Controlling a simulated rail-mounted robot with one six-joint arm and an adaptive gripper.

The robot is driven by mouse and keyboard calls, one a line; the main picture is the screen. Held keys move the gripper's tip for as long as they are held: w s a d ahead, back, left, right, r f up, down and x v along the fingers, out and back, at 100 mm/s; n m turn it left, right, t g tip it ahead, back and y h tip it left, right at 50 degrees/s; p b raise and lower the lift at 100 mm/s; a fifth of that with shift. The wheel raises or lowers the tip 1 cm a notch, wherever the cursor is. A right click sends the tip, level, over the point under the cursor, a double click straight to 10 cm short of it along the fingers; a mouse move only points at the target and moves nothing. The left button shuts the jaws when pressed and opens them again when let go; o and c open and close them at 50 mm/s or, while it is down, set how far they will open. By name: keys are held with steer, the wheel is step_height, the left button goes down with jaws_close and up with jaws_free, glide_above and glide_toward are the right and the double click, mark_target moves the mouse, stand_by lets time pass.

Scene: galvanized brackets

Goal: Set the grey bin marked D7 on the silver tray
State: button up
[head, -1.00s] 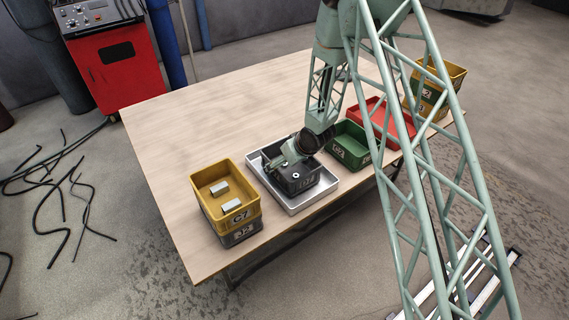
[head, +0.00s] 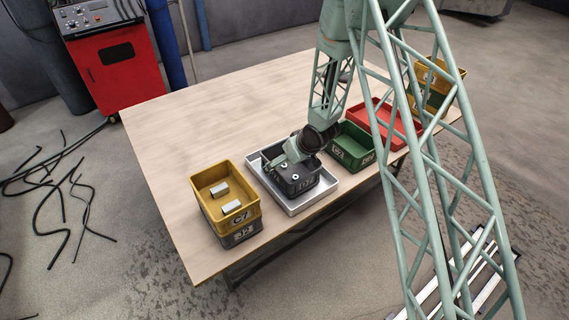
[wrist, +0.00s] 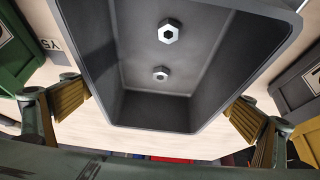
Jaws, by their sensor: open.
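The grey bin (head: 311,185) stands upright inside the silver tray (head: 313,201); its front label is small and partly readable, seemingly starting with D. Two hex nuts lie in the bin, and the wrist view shows the inside of the bin (wrist: 160,105) with both nuts. My gripper (wrist: 158,115) is open, with one finger to each side of the bin and a visible gap to its walls. In the head view my gripper (head: 291,152) is over the rear left part of the bin and hides some of its rim.
Left of the tray, a yellow bin (head: 235,209) marked C7 with two metal pieces sits on a grey bin (head: 241,235). Close on the right stand a green bin (head: 352,158) and a red bin (head: 397,119). Stacked bins (head: 436,77) stand farther right. The table's back left is clear.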

steer(key=p+v, duration=0.1)
steer(key=v, duration=0.8)
steer(key=shift+r, duration=0.2)
steer(key=shift+r, duration=0.1)
stand_by(0.5)
steer(key=s+d+r+m+h, duration=0.1)
steer(key=s+d+r, duration=0.1)
steer(key=d+r, duration=0.5)
steer(key=s+d+r+m+h, duration=0.1)
steer(key=d+r+h, duration=0.15)
steer(key=r, duration=0.95)
steer(key=s+d+r+m, duration=0.2)
steer(key=s+d+r, duration=0.6)
steer(key=s+r, duration=0.4)
steer(key=s+d+r+m, duration=0.1)
steer(key=s+r, duration=0.3)
steer(key=s, duration=0.8)
steer(key=s+d+r+m+g, duration=0.1)
steer(key=s+r, duration=0.4)
steer(key=s, duration=0.8)
steer(key=s+d+r+m, duration=0.1)
steer(key=s+r, duration=0.4)
steer(key=s, duration=0.7)
steer(key=shift+s, duration=0.35)
steer(key=shift+r+h, duration=0.15)
steer(key=shift+h, duration=0.1)
